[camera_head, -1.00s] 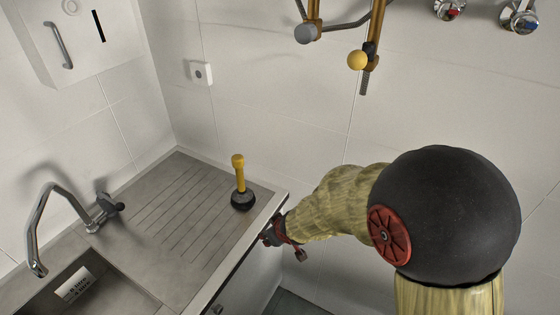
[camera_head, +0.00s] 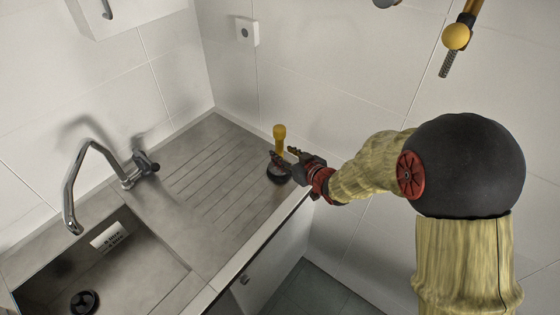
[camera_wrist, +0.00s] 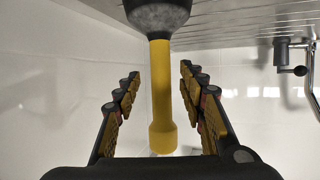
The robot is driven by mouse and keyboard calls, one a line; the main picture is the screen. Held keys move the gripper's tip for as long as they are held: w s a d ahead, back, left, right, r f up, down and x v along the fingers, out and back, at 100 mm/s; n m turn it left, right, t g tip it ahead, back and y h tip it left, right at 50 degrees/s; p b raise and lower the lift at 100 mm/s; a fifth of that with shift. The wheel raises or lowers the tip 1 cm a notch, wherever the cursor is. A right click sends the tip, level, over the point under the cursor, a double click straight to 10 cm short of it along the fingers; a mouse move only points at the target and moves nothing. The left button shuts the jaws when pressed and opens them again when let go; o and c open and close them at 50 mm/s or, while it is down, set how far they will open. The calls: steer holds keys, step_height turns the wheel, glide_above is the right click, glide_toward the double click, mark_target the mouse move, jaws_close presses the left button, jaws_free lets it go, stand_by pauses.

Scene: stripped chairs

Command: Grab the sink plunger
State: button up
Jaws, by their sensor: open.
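The sink plunger stands upright on the grooved drainboard, with a yellow handle (camera_head: 280,138) and a black rubber cup (camera_head: 277,174). My gripper (camera_head: 284,155) is at the plunger, open, and partly covers the handle's lower part in the head view. In the wrist view the yellow handle (camera_wrist: 161,95) lies between the two open fingers of my gripper (camera_wrist: 160,95), with a visible gap on each side. The dark cup (camera_wrist: 158,15) shows at the top edge of that view.
The steel drainboard (camera_head: 215,165) is otherwise bare. The sink basin (camera_head: 110,270) and a chrome faucet (camera_head: 85,165) are at the left; the faucet also shows in the wrist view (camera_wrist: 310,70). White tiled walls (camera_head: 310,75) stand close behind. A soap box hangs above.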

mark_target(282, 154)
steer(key=x, duration=0.2)
steer(key=shift+w+a+f, duration=0.15)
steer(key=shift+a+f, duration=0.05)
steer(key=shift+f, duration=0.2)
steer(key=shift+w+a, duration=0.15)
steer(key=shift+w, duration=0.15)
steer(key=shift+c, duration=1.2)
steer(key=c, duration=0.7)
jaws_close()
